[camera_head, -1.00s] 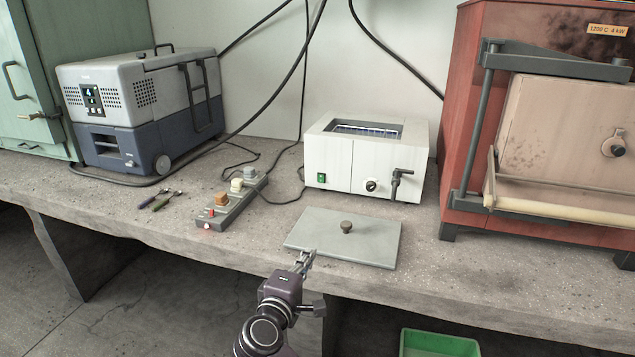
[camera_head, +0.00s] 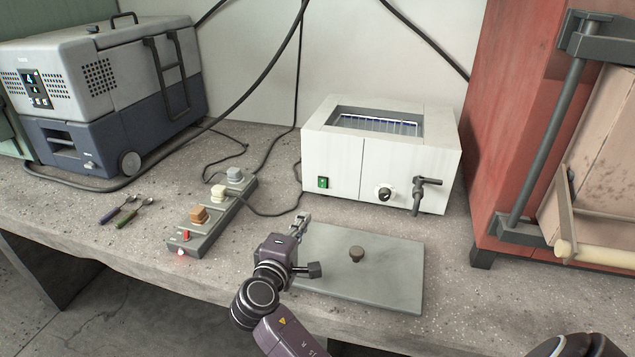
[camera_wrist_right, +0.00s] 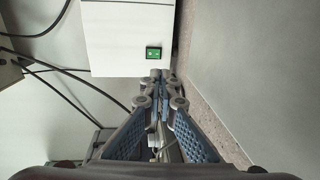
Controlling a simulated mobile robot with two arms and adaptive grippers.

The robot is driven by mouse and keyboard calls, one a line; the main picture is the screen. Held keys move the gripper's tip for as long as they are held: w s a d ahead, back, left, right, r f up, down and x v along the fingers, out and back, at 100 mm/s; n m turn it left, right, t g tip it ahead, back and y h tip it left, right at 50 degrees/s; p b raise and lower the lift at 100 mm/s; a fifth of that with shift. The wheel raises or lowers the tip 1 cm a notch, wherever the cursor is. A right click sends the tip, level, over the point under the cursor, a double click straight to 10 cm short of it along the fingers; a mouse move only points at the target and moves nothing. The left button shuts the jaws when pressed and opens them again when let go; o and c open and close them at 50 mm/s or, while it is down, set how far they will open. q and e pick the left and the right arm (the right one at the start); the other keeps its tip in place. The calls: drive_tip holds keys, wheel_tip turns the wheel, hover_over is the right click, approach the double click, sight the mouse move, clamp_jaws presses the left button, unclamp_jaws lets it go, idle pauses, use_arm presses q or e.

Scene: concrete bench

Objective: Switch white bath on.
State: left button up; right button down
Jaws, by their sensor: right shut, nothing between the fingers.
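The white bath (camera_head: 345,150) stands at the back of the bench, with an open top and a rack inside. Its green rocker switch (camera_head: 323,182) is at the lower left of the front, with a round knob (camera_head: 384,193) and a drain tap (camera_head: 422,192) to the right. My right gripper (camera_head: 303,219) is shut and empty, in front of and below the switch, apart from the bath. In the right wrist view the switch (camera_wrist_right: 153,53) shows just beyond the closed fingertips (camera_wrist_right: 158,75). My left gripper is not in view.
A grey lid (camera_head: 390,265) with a knob lies before the bath. A power strip (camera_head: 212,222) with plugs and cables is left of my gripper. A cool box (camera_head: 110,95) stands at left, a red furnace (camera_head: 520,110) at right. Two small tools (camera_head: 125,210) lie near the cool box.

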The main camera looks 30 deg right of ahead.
sight(322, 187)
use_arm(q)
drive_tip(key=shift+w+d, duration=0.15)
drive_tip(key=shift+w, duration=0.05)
use_arm(e)
drive_tip(key=shift+w+d+r, duration=0.1)
drive_tip(key=shift+w, duration=0.1)
